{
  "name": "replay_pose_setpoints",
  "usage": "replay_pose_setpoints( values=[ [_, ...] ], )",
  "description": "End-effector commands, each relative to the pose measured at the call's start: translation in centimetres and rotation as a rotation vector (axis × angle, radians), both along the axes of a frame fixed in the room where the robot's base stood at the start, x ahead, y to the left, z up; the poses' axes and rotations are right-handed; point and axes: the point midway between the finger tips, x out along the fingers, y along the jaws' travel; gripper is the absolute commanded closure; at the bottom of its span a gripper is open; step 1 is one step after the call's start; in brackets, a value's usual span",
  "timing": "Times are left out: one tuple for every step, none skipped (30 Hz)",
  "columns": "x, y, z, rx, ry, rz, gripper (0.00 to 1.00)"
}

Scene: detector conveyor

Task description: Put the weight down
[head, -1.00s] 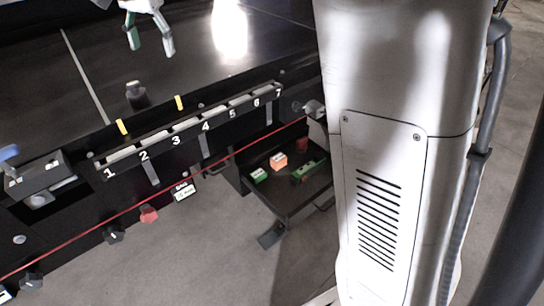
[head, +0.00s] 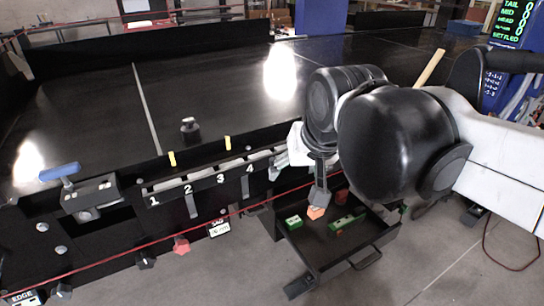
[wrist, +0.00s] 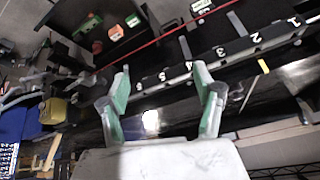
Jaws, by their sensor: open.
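A small dark weight (head: 190,128) with a knob-like top stands upright on the black conveyor surface (head: 105,115), behind the numbered rail, in the head view. My gripper shows clearly in the wrist view (wrist: 160,78), its two green-padded fingers spread apart with nothing between them. In the head view my dark arm joints hide most of the gripper, over the right part of the rail. It is well to the right of the weight and apart from it. I cannot make out the weight in the wrist view.
The numbered rail (head: 220,180) runs along the conveyor's front edge, with a red line below it. An open black drawer (head: 335,248) holds green, orange and red blocks. A blue-handled device (head: 95,194) stands at the left. Conveyor surface around the weight is clear.

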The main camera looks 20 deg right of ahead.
Motion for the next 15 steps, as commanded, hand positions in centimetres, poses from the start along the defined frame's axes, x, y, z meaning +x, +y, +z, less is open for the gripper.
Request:
replay_pose_setpoints(
  values=[
    [-1.5,-0.4,-1.3,-0.016,-0.018,0.018,0.36],
    [-2.2,-0.6,-1.9,-0.026,-0.028,0.030,0.36],
    [-3.0,-0.9,-2.7,-0.039,-0.041,0.046,0.36],
    [-3.6,-1.0,-3.3,-0.048,-0.050,0.055,0.36],
    [-4.1,-1.2,-3.8,-0.056,-0.057,0.066,0.36],
    [-4.7,-1.3,-4.4,-0.067,-0.066,0.077,0.36],
    [-5.0,-1.4,-4.8,-0.073,-0.073,0.085,0.36],
    [-5.4,-1.5,-5.2,-0.079,-0.078,0.091,0.36],
    [-5.7,-1.6,-5.5,-0.086,-0.083,0.098,0.36],
    [-5.9,-1.6,-5.8,-0.090,-0.086,0.102,0.36],
    [-6.0,-1.7,-5.9,-0.092,-0.089,0.105,0.36],
    [-6.2,-1.7,-6.1,-0.095,-0.091,0.108,0.36],
    [-6.2,-1.7,-6.1,-0.097,-0.093,0.109,0.36],
    [-6.2,-1.7,-6.2,-0.097,-0.093,0.110,0.36],
    [-6.2,-1.7,-6.2,-0.098,-0.094,0.111,0.36]
  ],
)
